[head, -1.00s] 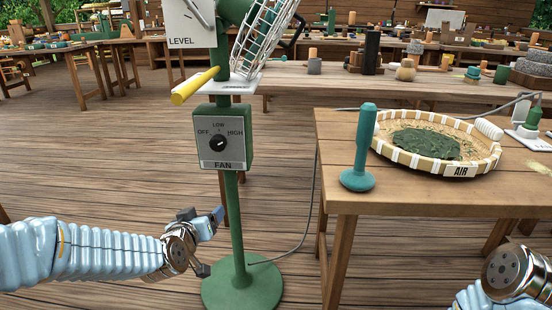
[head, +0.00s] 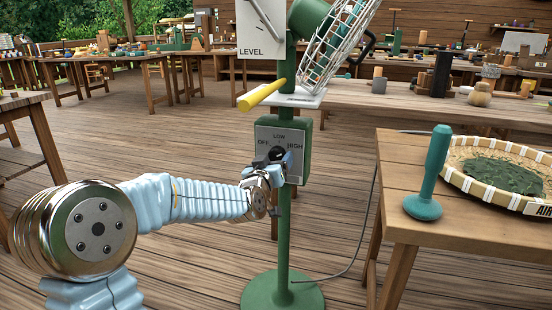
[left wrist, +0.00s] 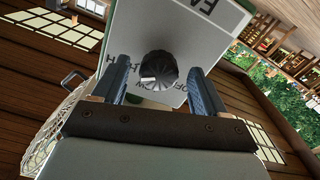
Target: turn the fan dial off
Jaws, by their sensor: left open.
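The fan dial (head: 277,153) is a round black knob on the grey face of the green fan box (head: 304,150), with OFF, LOW and HIGH printed around it. In the left wrist view the dial (left wrist: 158,66) shows a white mark toward the printed labels, but I cannot tell exactly which setting it points to. My left gripper (head: 277,160) is open in front of the box and hides its lower face. In the left wrist view its fingers (left wrist: 158,72) stand on either side of the dial with gaps visible. My right gripper is out of view.
A yellow handle (head: 262,95) sticks out above the box, below a LEVEL panel (head: 261,28) and a wire cage (head: 338,45). The green post stands on a round base (head: 282,292). A table (head: 400,225) at right holds a teal tool (head: 430,180) and a woven tray (head: 450,178).

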